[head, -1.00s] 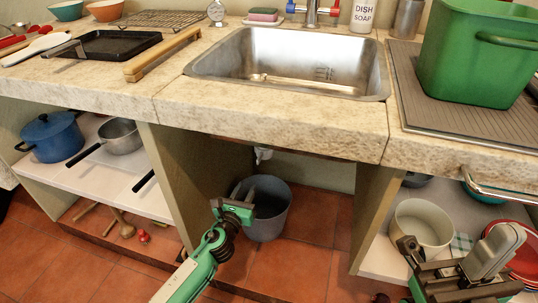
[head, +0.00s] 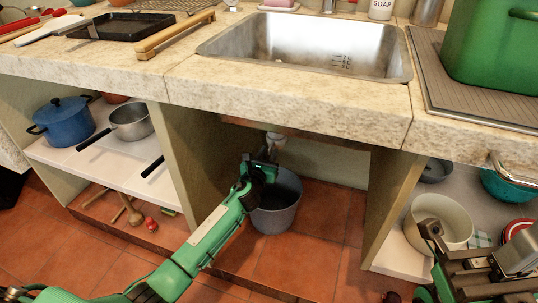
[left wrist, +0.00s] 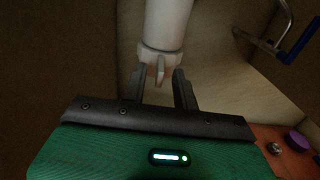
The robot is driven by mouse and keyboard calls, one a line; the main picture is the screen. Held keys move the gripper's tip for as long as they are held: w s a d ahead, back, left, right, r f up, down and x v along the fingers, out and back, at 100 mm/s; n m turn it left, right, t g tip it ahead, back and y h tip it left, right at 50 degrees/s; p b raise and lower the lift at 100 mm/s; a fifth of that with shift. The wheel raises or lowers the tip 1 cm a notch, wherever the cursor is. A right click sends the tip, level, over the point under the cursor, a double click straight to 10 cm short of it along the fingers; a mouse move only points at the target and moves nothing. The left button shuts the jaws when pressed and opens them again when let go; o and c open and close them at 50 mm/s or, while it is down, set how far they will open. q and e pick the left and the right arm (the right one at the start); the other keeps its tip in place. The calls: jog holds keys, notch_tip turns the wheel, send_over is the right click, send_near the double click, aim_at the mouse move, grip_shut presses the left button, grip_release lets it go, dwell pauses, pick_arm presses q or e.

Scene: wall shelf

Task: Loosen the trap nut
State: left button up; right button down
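The trap nut (left wrist: 160,62) is a pale ring with a wing, around the white drain pipe (left wrist: 168,22) under the sink. In the head view the pipe (head: 275,143) shows small below the counter. My left gripper (left wrist: 160,92) is open, its two dark fingers apart at the near side of the nut, one on each side of the wing. I cannot tell whether they touch it. In the head view my left gripper (head: 262,160) is under the sink, partly hiding the nut. My right gripper (head: 475,245) is at the lower right, fingers apart and empty.
A grey bucket (head: 275,215) stands on the tiled floor below the pipe. Cabinet panels flank the opening on the left (head: 195,160) and right (head: 388,205). A cream pot (head: 443,215) stands near my right gripper. The counter edge (head: 290,105) hangs above.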

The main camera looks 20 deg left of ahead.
pick_arm(q)
jog(key=shift+w, duration=0.6)
grip_shut()
